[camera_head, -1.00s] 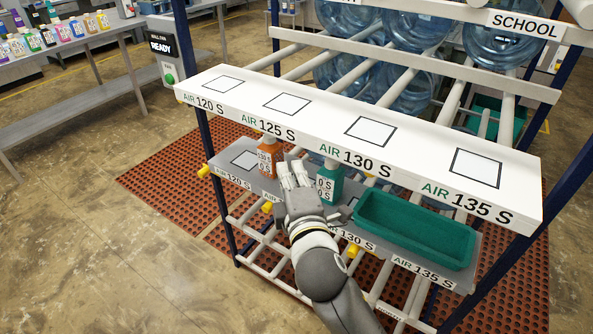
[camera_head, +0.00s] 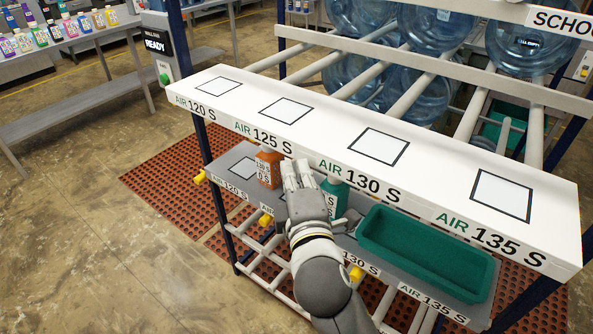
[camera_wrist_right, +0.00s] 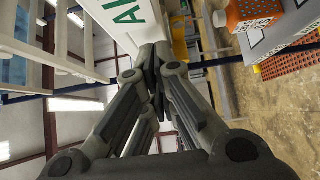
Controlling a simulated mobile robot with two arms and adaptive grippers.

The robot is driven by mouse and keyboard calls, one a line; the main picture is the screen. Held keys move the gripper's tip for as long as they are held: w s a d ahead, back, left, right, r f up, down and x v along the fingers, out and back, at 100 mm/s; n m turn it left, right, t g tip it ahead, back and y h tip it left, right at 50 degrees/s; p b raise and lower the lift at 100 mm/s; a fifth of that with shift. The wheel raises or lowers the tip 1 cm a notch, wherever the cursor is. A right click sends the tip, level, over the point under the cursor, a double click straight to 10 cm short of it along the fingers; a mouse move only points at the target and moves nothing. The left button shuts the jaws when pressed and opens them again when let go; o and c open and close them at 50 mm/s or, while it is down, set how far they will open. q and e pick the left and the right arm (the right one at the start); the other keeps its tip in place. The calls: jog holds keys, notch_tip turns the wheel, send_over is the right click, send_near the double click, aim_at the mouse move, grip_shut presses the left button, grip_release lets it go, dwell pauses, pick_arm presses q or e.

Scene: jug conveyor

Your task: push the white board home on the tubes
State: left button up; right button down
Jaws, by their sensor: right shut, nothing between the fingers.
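The white board (camera_head: 330,116) lies across the sloping white tubes (camera_head: 413,92) of the rack, its lettered front face toward me. My right gripper (camera_head: 298,174) is shut and empty, its fingers pointing at the board's front between the AIR 125 S and AIR 130 S labels. In the right wrist view its closed fingers (camera_wrist_right: 155,68) are close to the board (camera_wrist_right: 118,22); I cannot tell whether they touch. How the board's underside sits on the tubes is hidden. My left gripper is not in view.
Below the board, a grey shelf (camera_head: 238,161) holds an orange bottle (camera_head: 268,170), a green bottle (camera_head: 334,194) partly behind my gripper, and a green tray (camera_head: 425,252). Large blue jugs (camera_head: 530,45) stand behind on the rack. A blue post (camera_head: 216,165) is at left.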

aim_at(317, 164)
jog(key=shift+w+d+r, duration=0.1)
jog(key=shift+w+d, duration=0.05)
jog(key=shift+w, duration=0.05)
jog(key=w+d+p, duration=0.1)
jog(key=w, duration=0.1)
jog(key=w+d+p, duration=0.2)
jog(key=shift+w+d, duration=0.1)
jog(key=shift+w, duration=0.15)
jog(key=shift+p, duration=0.3)
